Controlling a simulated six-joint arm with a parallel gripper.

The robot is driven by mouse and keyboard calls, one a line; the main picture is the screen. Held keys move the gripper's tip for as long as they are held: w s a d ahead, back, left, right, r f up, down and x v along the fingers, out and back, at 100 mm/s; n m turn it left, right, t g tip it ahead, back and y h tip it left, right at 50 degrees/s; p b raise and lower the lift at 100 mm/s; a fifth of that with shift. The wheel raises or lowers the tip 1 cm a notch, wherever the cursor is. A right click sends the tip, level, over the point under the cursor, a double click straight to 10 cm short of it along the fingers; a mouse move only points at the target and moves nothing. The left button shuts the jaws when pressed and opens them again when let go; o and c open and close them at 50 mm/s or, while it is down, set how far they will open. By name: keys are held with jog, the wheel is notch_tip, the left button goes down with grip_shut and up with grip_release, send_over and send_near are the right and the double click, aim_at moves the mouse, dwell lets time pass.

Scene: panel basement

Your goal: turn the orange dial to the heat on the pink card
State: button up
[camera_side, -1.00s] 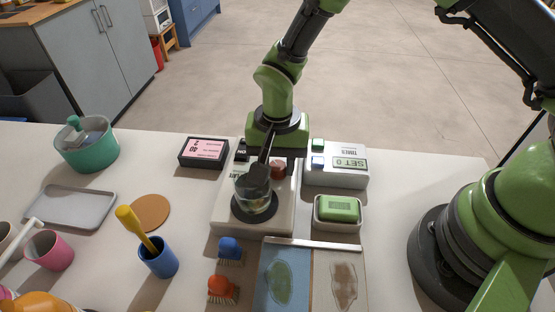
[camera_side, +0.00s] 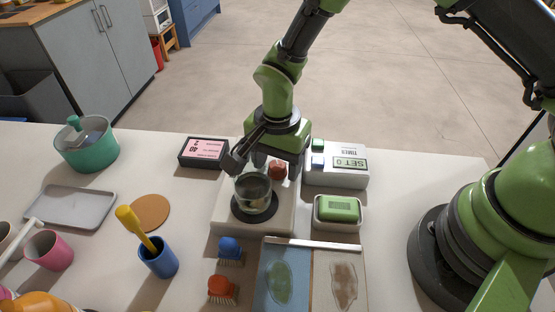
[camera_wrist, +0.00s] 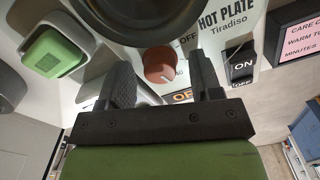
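The orange dial (camera_side: 277,170) is a small reddish-orange knob on the white hot plate (camera_side: 226,215). It also shows in the wrist view (camera_wrist: 159,65), with a pale mark near its rim. My gripper (camera_wrist: 162,82) is open, with one finger on each side of the dial and visible gaps. In the side view my gripper (camera_side: 264,158) is low over the back of the plate. The pink card (camera_side: 204,148) lies in a black frame behind left; in the wrist view (camera_wrist: 302,38) its text is cut off. An orange-lit display (camera_wrist: 181,96) is partly hidden by a finger.
A glass beaker (camera_side: 254,190) stands on the plate's dark disc, close in front of my gripper. The plate's black ON/OFF switch (camera_wrist: 241,68) is beside one finger.

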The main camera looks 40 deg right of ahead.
notch_tip(320, 180, up, 10)
dwell(0.6)
notch_tip(320, 180, up, 9)
jog(key=n+t+y, duration=0.1)
jog(key=n+t, duration=0.1)
send_over(278, 165)
jog(key=s+d, duration=0.3)
jog(key=d, duration=0.1)
jog(key=s+d+r+n+t, duration=0.2)
jog(key=s+d+r+n, duration=0.1)
jog(key=s, duration=0.4)
jog(key=s+d+r+n+t+y, duration=0.1)
jog(key=s+d+r+n+t, duration=0.2)
jog(key=s, duration=0.3)
jog(key=shift+s+d+r+n, duration=0.3)
jog(key=shift+s+r+n, duration=0.1)
jog(key=shift+r, duration=0.45)
